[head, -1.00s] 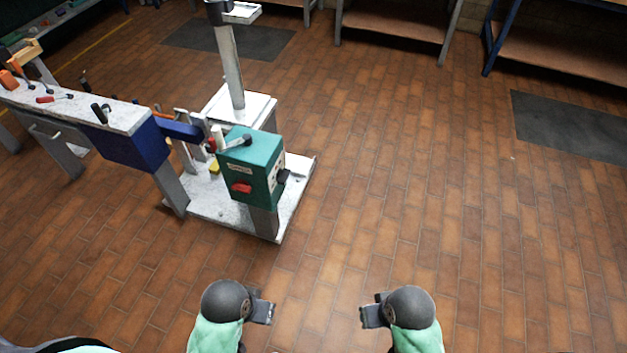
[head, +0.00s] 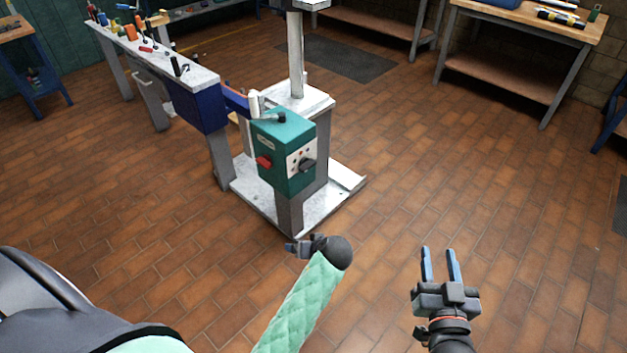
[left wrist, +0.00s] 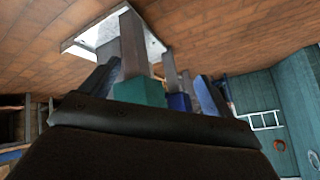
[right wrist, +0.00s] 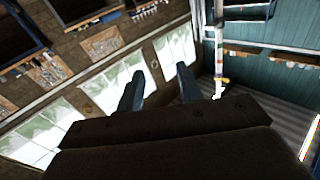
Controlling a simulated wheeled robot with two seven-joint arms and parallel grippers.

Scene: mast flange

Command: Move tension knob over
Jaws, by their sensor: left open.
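The teal control box (head: 285,150) stands on a grey post on the white base of the machine. A black knob (head: 307,165) sits on its pale front panel and a red knob (head: 263,161) on its left face. A black-ended lever (head: 277,118) lies across its top. I cannot tell which is the tension knob. My left gripper (head: 293,247) is open and empty, in front of and below the box. The teal box also shows in the left wrist view (left wrist: 140,91), between the fingers. My right gripper (head: 438,262) is open and empty, over the floor at right.
A long bench (head: 150,50) with a blue end and several tools runs back left from the machine. A mast (head: 295,55) rises behind the box. The white base plate (head: 335,203) extends at floor level. A wooden workbench (head: 530,25) stands back right. The brick floor (head: 440,180) is clear.

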